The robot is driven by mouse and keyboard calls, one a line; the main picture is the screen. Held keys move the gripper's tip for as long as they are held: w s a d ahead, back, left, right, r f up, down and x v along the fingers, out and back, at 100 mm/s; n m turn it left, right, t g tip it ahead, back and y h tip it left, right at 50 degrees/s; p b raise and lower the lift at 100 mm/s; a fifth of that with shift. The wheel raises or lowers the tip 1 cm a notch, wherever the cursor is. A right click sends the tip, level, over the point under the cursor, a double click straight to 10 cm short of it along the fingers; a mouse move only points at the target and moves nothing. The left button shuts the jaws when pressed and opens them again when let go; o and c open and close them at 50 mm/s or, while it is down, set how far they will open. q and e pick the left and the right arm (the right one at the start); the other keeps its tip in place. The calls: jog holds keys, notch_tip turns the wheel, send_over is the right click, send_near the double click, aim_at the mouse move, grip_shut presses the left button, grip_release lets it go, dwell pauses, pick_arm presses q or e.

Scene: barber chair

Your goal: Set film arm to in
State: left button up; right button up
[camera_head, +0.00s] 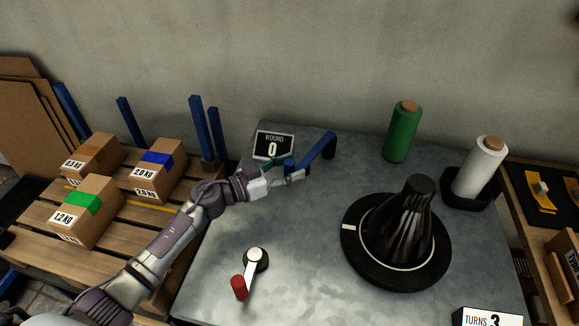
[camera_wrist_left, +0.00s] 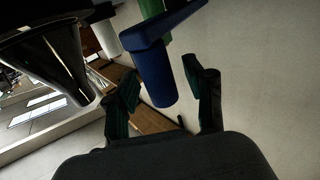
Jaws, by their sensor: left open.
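The film arm (camera_head: 318,151) is a blue bar on a dark post at the back of the grey table. Its free end points down-left toward my left gripper (camera_head: 286,170). In the left wrist view the film arm (camera_wrist_left: 150,36) has a blue cylinder (camera_wrist_left: 155,76) hanging from its end. The cylinder shows between the two dark green fingers of the left gripper (camera_wrist_left: 160,82), with gaps visible at both sides. The left gripper is open; whether a finger touches the cylinder cannot be told. My right gripper is not in view.
A black-wrapped load (camera_head: 404,222) stands on a round black turntable (camera_head: 352,253) at the right. A crank with a red handle (camera_head: 240,287) is at the front. A "WOUND 0" sign (camera_head: 273,145), green roll (camera_head: 402,133) and white roll (camera_head: 479,168) stand behind. Boxes on a pallet (camera_head: 88,212) are left.

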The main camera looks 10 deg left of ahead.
pick_arm(q)
jog(key=shift+c, duration=0.5)
grip_shut()
